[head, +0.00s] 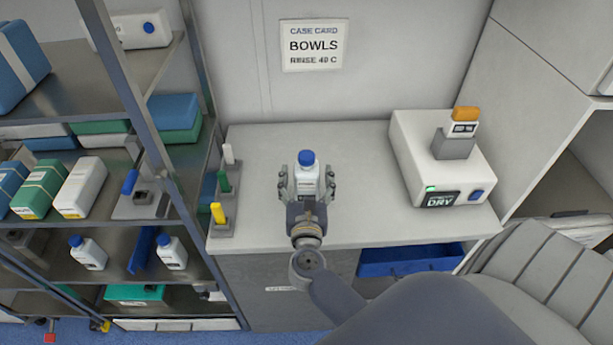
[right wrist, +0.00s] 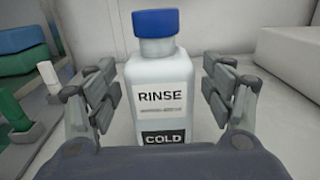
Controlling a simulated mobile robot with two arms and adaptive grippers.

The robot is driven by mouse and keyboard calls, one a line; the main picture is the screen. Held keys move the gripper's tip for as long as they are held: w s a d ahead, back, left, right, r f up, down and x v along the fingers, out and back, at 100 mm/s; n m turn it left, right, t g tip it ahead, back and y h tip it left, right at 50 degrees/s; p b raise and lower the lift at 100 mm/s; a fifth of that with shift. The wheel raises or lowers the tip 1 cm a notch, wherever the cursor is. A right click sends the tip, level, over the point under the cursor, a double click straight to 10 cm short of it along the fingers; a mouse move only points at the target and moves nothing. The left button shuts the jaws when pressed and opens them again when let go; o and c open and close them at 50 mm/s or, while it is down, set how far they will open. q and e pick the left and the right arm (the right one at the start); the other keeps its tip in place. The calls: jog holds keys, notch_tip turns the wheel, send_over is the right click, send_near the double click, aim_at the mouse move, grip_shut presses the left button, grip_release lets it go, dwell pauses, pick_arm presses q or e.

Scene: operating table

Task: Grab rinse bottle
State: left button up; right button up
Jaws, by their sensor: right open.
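The rinse bottle (head: 307,178) is white with a blue cap and stands upright on the grey counter (head: 360,150). In the right wrist view the bottle (right wrist: 160,85) shows a label reading RINSE and a dark band reading COLD. My right gripper (head: 307,185) is open, with one finger on each side of the bottle. In the right wrist view the gripper (right wrist: 160,95) shows a gap between each finger and the bottle. The bottle's lower end is hidden behind my gripper body. My left gripper is not in view.
A white dryer box (head: 440,160) marked DRY stands on the counter at right. A holder with white, green and yellow handles (head: 222,200) stands at the counter's left edge. Shelves at left hold boxes and two similar blue-capped bottles (head: 88,252). A case card (head: 313,45) hangs on the wall.

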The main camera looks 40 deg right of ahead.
jog(key=shift+w+d+f, duration=0.1)
jog(key=shift+w+d, duration=0.3)
jog(key=shift+w, duration=0.15)
jog(key=shift+s+a, duration=0.1)
jog(key=c, duration=1.6)
